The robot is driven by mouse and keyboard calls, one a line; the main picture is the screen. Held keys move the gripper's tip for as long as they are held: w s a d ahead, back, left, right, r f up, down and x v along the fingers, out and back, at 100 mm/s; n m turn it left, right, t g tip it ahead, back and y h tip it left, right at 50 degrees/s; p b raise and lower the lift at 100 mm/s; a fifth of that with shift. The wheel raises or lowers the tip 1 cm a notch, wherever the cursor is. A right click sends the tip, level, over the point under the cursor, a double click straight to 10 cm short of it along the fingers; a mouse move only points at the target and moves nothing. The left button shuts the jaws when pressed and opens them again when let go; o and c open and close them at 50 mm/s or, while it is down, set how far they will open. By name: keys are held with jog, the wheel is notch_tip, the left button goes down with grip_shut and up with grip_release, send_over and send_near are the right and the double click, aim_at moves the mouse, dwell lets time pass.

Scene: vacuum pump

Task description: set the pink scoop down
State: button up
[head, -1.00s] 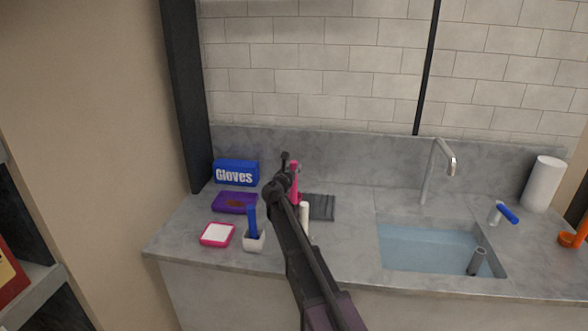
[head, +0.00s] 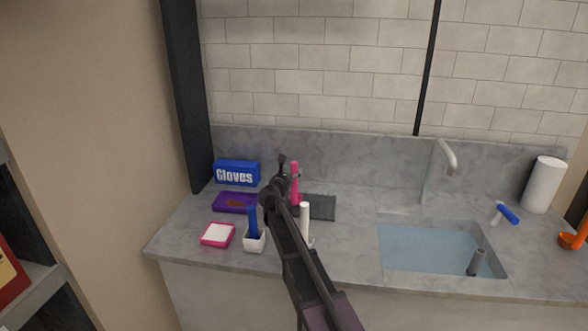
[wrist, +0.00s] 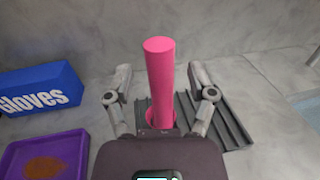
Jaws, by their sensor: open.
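The pink scoop (head: 295,182) stands with its handle upright at the back of the counter, at the left edge of the dark ribbed mat (head: 322,207). In the wrist view the pink scoop (wrist: 160,85) shows its long handle rising between my fingers, with its pink bowl partly hidden low behind my gripper body. My gripper (wrist: 160,92) is open, with one finger on each side of the handle and a visible gap on both sides. In the head view my arm partly covers this spot. The ribbed mat also shows in the wrist view (wrist: 228,128).
A blue gloves box (head: 236,173) and a purple tray (head: 233,202) lie to the left. A blue-handled scoop (head: 253,222), a pink-rimmed dish (head: 217,235) and a white-handled scoop (head: 304,218) are nearer the front. The sink (head: 435,250) is to the right.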

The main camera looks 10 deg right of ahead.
jog(key=v, duration=0.9)
jog(key=shift+s, duration=0.15)
